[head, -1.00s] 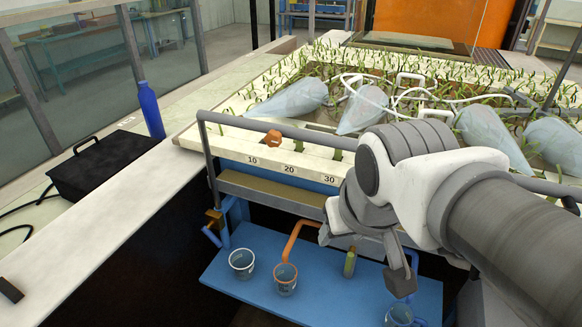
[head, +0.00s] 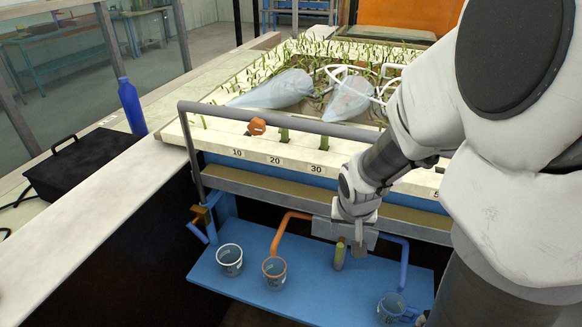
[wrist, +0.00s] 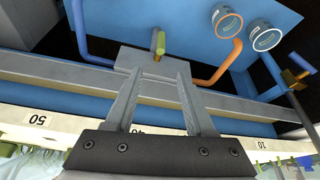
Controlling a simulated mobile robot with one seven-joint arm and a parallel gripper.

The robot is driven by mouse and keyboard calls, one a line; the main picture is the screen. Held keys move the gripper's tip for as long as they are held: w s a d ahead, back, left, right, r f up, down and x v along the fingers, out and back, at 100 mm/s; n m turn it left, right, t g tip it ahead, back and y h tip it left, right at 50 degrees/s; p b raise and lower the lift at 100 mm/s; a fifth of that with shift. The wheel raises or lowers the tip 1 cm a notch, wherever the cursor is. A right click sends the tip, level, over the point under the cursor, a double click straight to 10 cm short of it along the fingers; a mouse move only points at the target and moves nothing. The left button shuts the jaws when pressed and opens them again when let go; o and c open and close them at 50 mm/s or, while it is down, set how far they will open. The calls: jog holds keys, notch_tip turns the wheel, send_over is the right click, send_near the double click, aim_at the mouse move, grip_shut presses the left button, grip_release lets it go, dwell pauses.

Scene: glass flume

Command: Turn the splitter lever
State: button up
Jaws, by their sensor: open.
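The splitter lever (head: 339,253) is a short upright yellow-green handle in front of a grey splitter box (head: 320,228). An orange pipe (head: 290,224) leaves the box to the left and a blue pipe (head: 404,262) to the right. My gripper (head: 362,246) is open, beside and slightly right of the lever in the head view, covering part of the box. In the wrist view my open gripper (wrist: 155,78) has nothing between its fingers. The lever (wrist: 158,42) shows there just beyond the fingertips, roughly in line with the gap. I cannot tell whether a finger touches the box.
A white-rimmed cup (head: 229,261), an orange-rimmed cup (head: 274,271) and a blue cup (head: 391,308) stand on the blue shelf (head: 310,300). A grey rail (head: 290,125) and ledge (head: 260,190) run above. A blue bottle (head: 131,106) and black box (head: 80,165) are at left.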

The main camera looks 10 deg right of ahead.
aim_at(340, 247)
jog(key=b+x, duration=0.8)
jog(key=x, duration=0.9)
jog(key=shift+a, duration=0.15)
grip_shut()
